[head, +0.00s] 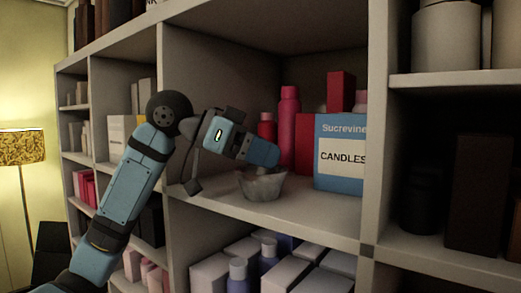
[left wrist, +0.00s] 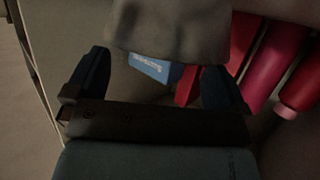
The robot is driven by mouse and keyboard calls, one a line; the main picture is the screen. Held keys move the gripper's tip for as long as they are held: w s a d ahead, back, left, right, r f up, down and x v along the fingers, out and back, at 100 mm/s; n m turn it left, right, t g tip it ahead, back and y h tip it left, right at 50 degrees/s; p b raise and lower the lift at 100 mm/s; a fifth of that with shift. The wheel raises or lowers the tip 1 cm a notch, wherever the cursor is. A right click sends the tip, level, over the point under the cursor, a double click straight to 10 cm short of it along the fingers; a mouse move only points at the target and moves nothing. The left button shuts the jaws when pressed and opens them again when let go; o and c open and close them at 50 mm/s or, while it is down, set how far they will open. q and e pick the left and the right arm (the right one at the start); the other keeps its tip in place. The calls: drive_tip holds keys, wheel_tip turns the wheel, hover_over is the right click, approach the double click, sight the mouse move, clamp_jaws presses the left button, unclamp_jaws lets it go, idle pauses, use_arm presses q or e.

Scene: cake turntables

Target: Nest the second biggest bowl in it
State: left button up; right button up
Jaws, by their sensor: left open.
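A grey bowl (head: 262,186) stands upright near the front edge of the middle shelf; whether another bowl is nested inside it cannot be told. My left gripper (head: 264,156) is open and reaches in from the left, just above and behind the bowl's rim in the picture. In the left wrist view, the grey bowl (left wrist: 168,35) fills the top middle, by the tips of the two spread fingers of my left gripper (left wrist: 155,70). Nothing is held between the fingers. Whether a finger touches the bowl cannot be told. No second bowl is distinguishable. My right gripper is out of view.
Behind the bowl stand a red bottle (head: 289,115), a shorter red bottle (head: 266,127) and a blue candles box (head: 341,180). A shelf divider (head: 377,130) closes the right side. Boxes and bottles (head: 300,252) fill the shelf below. The shelf left of the bowl is bare.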

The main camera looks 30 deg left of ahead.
use_arm(q)
wheel_tip(320, 180, up, 7)
idle(0.6)
idle(0.4)
